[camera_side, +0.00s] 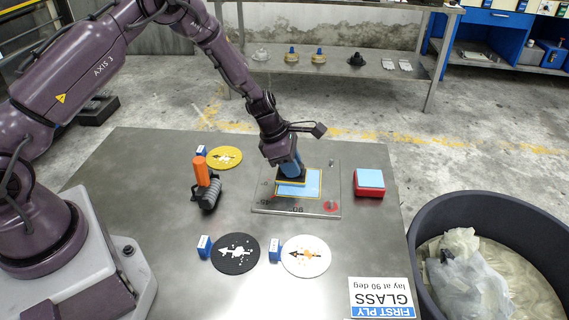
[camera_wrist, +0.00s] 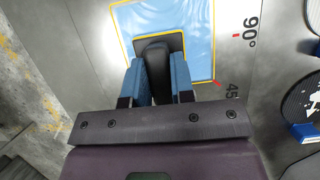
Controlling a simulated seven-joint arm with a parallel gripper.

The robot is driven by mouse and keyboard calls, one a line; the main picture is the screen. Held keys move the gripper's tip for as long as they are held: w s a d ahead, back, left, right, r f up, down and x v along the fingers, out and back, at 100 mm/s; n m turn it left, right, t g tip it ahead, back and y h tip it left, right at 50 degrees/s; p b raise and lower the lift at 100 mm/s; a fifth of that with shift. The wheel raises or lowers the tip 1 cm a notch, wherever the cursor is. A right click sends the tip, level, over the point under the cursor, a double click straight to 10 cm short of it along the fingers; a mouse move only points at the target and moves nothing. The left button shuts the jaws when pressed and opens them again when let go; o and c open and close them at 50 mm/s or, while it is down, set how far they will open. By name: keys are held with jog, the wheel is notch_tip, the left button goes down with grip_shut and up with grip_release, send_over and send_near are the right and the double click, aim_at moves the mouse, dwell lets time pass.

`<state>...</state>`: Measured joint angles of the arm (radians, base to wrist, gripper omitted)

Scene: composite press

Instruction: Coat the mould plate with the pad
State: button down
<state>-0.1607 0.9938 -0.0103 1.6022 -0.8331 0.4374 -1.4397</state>
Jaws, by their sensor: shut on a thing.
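The mould plate (camera_side: 262,207) is a flat grey metal plate in the middle of the table, with angle marks, a red spot and a yellow-outlined rectangle. The area inside the outline (camera_side: 312,189) looks light blue and glossy; it also fills the top of the wrist view (camera_wrist: 199,50). My gripper (camera_side: 290,168), with blue fingers, is shut on the black handle of the pad (camera_side: 291,182). In the wrist view the handle sits between the fingertips (camera_wrist: 158,78) and the dark pad lies over the outlined area. I cannot tell whether its underside touches the plate.
A red block with a light blue top (camera_side: 369,182) stands right of the plate. A roller with an orange handle (camera_side: 206,184) is left. Yellow (camera_side: 224,157), black (camera_side: 235,254) and white (camera_side: 305,256) discs lie around, with blue tags. A sign (camera_side: 381,297) and bin (camera_side: 490,215) are at right.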

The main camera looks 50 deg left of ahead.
jog(key=shift+w+d, duration=2.25)
jog(key=shift+d, duration=0.05)
jog(key=shift+s+d+f, duration=0.1)
jog(key=shift+s+d, duration=0.4)
jog(key=shift+s, duration=0.05)
jog(key=shift+s+a+r, duration=0.2)
jog(key=shift+s+a, duration=1.9)
jog(key=shift+s, duration=0.05)
jog(key=shift+s+a+f, duration=0.15)
jog(key=shift+s+a, duration=0.8)
jog(key=shift+w+d, duration=2.25)
jog(key=shift+w+d+f, duration=0.1)
jog(key=shift+w+d, duration=0.7)
jog(key=shift+d, duration=0.1)
notch_tip(320, 180, up, 7)
